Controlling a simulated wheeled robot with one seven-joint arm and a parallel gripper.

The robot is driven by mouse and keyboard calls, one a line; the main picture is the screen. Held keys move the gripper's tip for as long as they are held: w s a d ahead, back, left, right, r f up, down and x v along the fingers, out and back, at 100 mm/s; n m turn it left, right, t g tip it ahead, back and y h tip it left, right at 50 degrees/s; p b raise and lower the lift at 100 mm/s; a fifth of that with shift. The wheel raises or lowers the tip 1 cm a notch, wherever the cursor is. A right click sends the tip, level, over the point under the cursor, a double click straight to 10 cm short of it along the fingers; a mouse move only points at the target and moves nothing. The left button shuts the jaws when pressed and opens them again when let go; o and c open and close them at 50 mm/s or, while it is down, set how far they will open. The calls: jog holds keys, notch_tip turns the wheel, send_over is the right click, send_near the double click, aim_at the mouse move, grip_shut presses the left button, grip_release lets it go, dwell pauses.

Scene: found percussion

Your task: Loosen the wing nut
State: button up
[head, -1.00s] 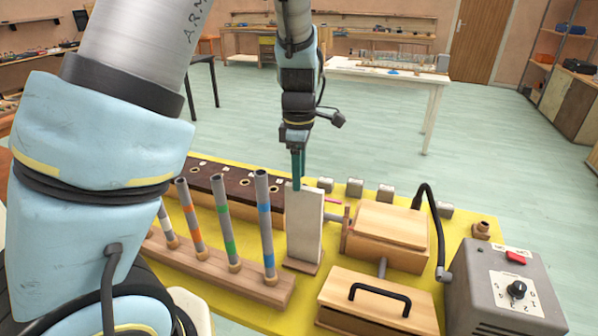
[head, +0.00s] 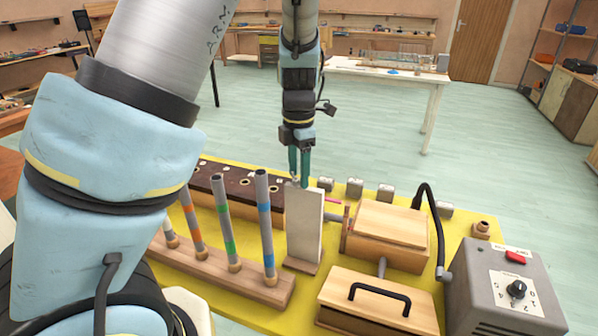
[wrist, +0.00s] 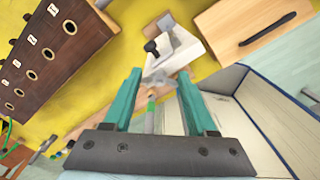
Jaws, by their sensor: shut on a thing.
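My gripper (head: 299,181) points down with its two teal fingers at the top of the upright white board (head: 305,228), which stands on a small wooden foot. In the wrist view my gripper (wrist: 159,80) has its fingertips on either side of a small grey metal piece, which looks like the wing nut (wrist: 158,82). The fingers are shut on it. In the head view the fingertips mostly hide the nut. The white board (wrist: 180,52) and a black knob (wrist: 151,46) show just beyond the fingertips in the wrist view.
Several upright tubes with coloured bands stand in a wooden rail (head: 225,272) at left. Behind is a dark block with holes (head: 232,188). Wooden boxes (head: 392,232) and a grey control box (head: 505,290) stand at right. All are on a yellow board (head: 330,262).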

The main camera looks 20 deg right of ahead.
dwell(0.3)
jog(key=n, duration=0.4)
jog(key=shift+w, duration=0.15)
jog(key=o, duration=1.4)
jog(key=shift+n, duration=0.4)
